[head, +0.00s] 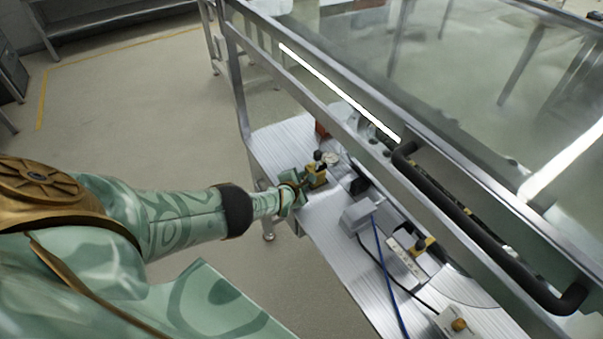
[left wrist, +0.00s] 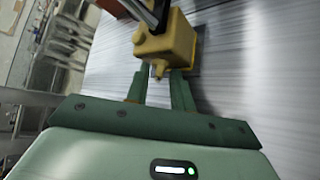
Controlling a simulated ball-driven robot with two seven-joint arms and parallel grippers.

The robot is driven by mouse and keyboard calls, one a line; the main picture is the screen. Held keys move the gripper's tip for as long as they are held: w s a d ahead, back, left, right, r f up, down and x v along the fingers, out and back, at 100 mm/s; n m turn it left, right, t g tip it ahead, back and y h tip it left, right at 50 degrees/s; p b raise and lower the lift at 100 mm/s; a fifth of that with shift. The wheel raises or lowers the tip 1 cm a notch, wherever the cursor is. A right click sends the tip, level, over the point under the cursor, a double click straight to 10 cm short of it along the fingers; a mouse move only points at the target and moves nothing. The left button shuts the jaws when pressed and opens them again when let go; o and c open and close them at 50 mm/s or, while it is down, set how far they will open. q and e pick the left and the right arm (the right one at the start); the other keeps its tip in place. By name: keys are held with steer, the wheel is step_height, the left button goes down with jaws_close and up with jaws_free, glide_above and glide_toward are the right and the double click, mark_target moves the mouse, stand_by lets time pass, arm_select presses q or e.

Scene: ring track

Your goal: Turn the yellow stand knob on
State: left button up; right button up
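The yellow stand (head: 316,176) is on the metal shelf, with a small black ball-shaped part at its top and a round gauge (head: 331,158) beside it. My left gripper (head: 298,192) is right at the stand, on its near left side. A dark and metallic bar crosses the block's top. My right gripper is not in view.
A grey box (head: 362,213) with a blue cable, a white socket strip (head: 405,258) and another unit with an orange-yellow knob (head: 459,324) sit farther along the shelf. A framed glass enclosure with a black handle (head: 480,236) rises on the right. The floor at left is open.

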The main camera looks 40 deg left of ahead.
arm_select(q)
steer(key=shift+d, duration=0.1)
